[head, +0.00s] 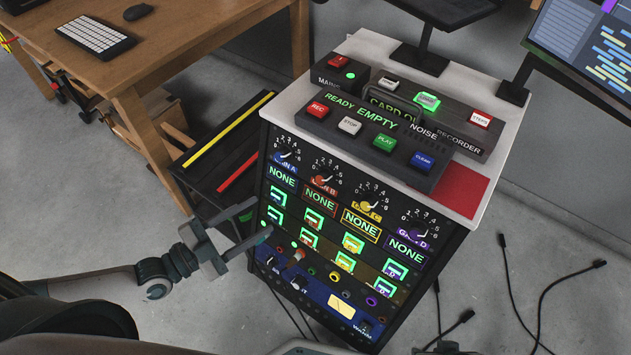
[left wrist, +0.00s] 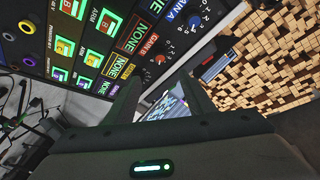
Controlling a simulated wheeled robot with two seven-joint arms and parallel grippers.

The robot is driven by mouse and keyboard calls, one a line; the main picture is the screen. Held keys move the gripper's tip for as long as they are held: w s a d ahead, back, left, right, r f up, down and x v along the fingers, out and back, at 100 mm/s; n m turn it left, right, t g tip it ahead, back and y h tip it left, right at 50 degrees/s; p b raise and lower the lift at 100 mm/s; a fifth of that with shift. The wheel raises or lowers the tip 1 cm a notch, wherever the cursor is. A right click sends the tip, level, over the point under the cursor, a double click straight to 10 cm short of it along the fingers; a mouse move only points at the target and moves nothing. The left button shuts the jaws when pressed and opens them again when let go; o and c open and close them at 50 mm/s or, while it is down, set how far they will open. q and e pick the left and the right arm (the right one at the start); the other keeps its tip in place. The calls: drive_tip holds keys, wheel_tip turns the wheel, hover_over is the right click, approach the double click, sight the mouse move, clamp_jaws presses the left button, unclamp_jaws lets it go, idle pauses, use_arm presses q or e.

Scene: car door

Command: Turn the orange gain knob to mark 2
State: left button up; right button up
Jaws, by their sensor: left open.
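The orange gain knob (head: 322,179), second from the left in a row of dials on the front of the rack, shows in the head view above the second NONE display. It also shows in the left wrist view (left wrist: 160,59). Its scale runs 0 to 6; I cannot tell which mark it points to. My left gripper (head: 256,223) is open and empty at the rack's left edge, lower left of the knob and apart from it. Its two fingers show in the left wrist view (left wrist: 162,100), below the knob. My right gripper is not in view.
A blue knob (head: 287,155) is left of the orange one; yellow (head: 369,203) and purple (head: 417,232) knobs are to its right. Lit buttons and sockets fill the panel below. A recorder box (head: 375,125) sits on top. Cables (head: 540,300) lie on the floor at right.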

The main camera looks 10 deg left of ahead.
sight(319, 180)
use_arm(q)
drive_tip(key=x, duration=1.7)
drive_tip(key=shift+w+d, duration=0.1)
drive_tip(key=shift+d, duration=0.1)
drive_tip(key=shift+c, duration=0.3)
drive_tip(key=c, duration=1)
